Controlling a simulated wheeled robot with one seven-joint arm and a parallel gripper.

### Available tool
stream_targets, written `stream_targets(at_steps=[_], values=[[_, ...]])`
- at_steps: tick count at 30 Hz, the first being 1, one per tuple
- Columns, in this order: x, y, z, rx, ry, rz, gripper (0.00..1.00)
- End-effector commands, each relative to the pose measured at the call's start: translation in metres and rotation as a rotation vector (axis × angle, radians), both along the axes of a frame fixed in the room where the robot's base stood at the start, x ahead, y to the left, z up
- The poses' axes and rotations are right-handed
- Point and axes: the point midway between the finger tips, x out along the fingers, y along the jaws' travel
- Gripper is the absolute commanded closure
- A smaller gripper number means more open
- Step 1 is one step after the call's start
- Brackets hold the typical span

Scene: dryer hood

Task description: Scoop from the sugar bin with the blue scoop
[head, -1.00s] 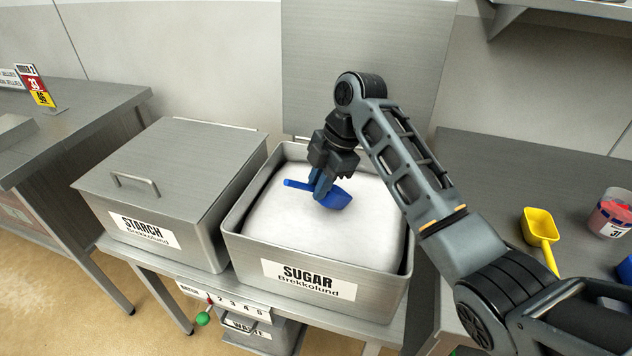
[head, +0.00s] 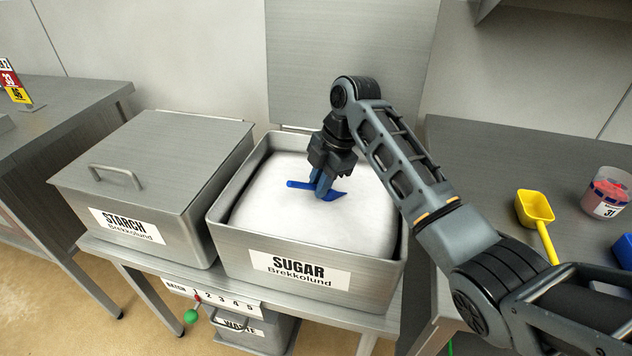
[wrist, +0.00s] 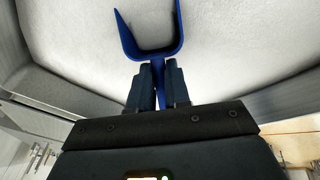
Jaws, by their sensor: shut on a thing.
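The sugar bin (head: 225,238) is a grey metal box labelled SUGAR, open and full of white sugar (head: 270,215). My gripper (head: 325,185) is over the middle of the bin, pointing down, shut on the blue scoop (head: 302,185). In the wrist view the scoop (wrist: 128,42) lies ahead of the two fingers (wrist: 158,88), with its handle between them and white sugar beyond. The scoop's bowl is at or just in the sugar surface; I cannot tell how deep. Whether the bowl holds sugar is unclear.
A closed bin labelled STARCH (head: 150,170) stands to the left. The raised lid (head: 350,60) stands behind the sugar bin. On the right counter are a yellow scoop (head: 535,208), a tub numbered 31 (head: 606,192) and a blue object (head: 622,250). A WASTE bin (head: 245,330) is below.

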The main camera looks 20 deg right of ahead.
Motion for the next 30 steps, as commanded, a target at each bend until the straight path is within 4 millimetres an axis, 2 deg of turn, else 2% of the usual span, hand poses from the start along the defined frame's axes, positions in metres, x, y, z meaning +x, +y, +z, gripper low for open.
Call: stream_targets(at_steps=[7,15,23,30], values=[[0.003,-0.009,-0.012,-0.184,-0.064,0.0,1.0],[0.001,-0.004,-0.023,-0.489,-0.169,0.002,1.0],[-0.002,0.005,-0.006,-0.577,-0.201,0.001,1.0],[-0.002,0.005,0.009,-0.575,-0.199,-0.001,1.0]])
